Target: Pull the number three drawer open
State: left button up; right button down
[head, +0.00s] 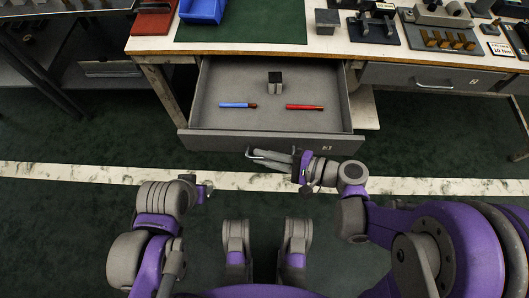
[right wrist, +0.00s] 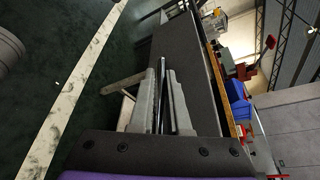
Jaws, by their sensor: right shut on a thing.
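A grey drawer (head: 226,143) under the bench stands pulled well out. A small white label (head: 327,148) sits on its front; its number is hard to read. My right gripper (head: 268,157) is at the drawer front, left of the label. In the right wrist view its two fingers (right wrist: 166,95) close around a thin dark bar, the drawer handle (right wrist: 163,88).
In the drawer lie a dark block (head: 275,83), a blue pen-like thing (head: 238,105) and a red one (head: 304,107). A shut drawer with a handle (head: 433,86) is at the right. The bench top (head: 335,45) holds a blue bin (head: 202,10). Green floor is free in front.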

jog(key=c, duration=0.9)
grip_release()
jog(key=p+v, duration=0.1)
jog(key=v, duration=1)
jog(key=shift+p, duration=0.4)
